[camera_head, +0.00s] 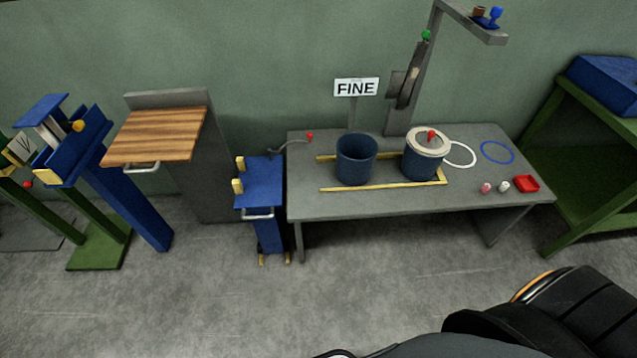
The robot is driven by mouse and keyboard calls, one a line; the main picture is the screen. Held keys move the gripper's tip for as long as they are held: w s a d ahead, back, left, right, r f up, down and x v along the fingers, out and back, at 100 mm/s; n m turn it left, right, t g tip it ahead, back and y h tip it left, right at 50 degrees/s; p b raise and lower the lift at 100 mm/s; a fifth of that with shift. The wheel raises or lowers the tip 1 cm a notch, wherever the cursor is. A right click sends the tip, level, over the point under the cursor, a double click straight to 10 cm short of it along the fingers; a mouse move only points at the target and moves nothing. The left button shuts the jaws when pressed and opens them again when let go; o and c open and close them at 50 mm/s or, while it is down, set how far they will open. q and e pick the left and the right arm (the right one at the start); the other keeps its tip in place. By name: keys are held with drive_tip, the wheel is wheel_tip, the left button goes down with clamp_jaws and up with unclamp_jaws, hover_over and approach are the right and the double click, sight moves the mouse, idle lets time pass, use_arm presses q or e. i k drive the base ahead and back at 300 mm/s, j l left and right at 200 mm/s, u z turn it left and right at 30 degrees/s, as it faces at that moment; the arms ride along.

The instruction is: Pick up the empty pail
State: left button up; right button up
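A dark blue pail (356,167) without a lid stands upright on the grey table (345,207). Its open top faces up and nothing shows inside it, though its bottom is hard to make out. A second dark blue pail (420,167) stands to its right. This one is covered by a pale round lid (429,145) with a red knob. Both pails stand between yellow rails (372,188) on the tabletop. Neither of my grippers is in view. Only dark parts of my own body show along the bottom right, well short of the table.
A grey post with an overhanging arm (462,22) rises behind the pails. A blue cart (259,187) adjoins the table's left side; a green bench (590,140) stands right. The floor in front is clear.

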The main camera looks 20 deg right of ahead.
sight(356, 153)
drive_tip(key=i+l, duration=0.95)
drive_tip(key=l+z, duration=0.05)
drive_tip(key=l, duration=0.1)
